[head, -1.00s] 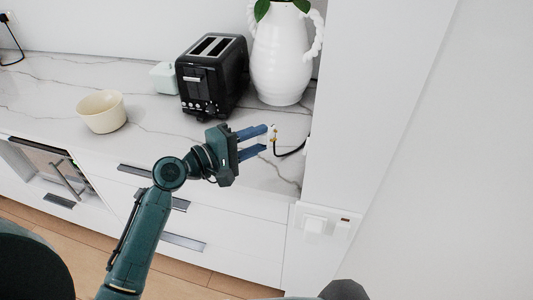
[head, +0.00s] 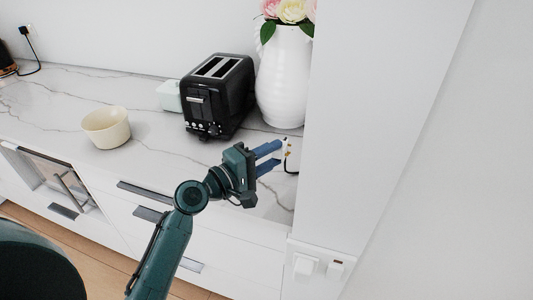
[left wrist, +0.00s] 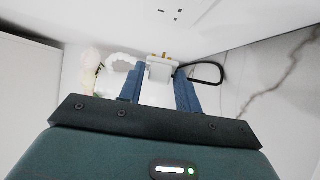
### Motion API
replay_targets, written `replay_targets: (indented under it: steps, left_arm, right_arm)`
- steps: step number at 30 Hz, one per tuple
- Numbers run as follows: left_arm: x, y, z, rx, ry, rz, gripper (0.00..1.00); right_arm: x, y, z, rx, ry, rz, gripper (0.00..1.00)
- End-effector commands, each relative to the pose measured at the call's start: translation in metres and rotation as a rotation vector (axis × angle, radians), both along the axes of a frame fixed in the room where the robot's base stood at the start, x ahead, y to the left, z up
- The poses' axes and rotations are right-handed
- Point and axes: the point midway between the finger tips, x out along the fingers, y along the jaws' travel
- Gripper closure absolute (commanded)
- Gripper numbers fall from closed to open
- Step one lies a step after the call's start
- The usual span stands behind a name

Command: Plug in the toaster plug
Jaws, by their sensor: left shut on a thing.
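My left gripper (head: 276,157) is shut on the white toaster plug (head: 287,153) and holds it above the counter's front right end, close to the white side panel. In the left wrist view the plug (left wrist: 160,69) sits between the two blue fingertips, its brass-coloured pins pointing away from the gripper. A black cord (left wrist: 207,73) loops off to the right of it. Dark socket slots (left wrist: 171,14) show in the white surface ahead, apart from the pins. The black two-slot toaster (head: 218,96) stands on the counter behind the gripper. My right gripper is not in view.
A white vase (head: 284,90) with flowers stands right of the toaster. A cream bowl (head: 106,127) is on the marble counter (head: 60,105) to the left. The white side panel (head: 375,130) bounds the right; a white wall fitting (head: 318,265) is low on it.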

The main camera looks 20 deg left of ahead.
Motion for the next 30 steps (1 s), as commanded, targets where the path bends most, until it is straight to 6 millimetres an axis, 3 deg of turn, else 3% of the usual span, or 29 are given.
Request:
replay_targets:
  steps: [15, 30]
  left_arm:
    - [0.000, -0.044, 0.001, -0.002, 0.000, 0.000, 0.94]
    - [0.000, -0.049, 0.000, -0.001, 0.001, 0.000, 0.94]
  right_arm:
    - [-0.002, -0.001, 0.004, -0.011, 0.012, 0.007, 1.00]
    - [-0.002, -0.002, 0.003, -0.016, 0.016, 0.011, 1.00]
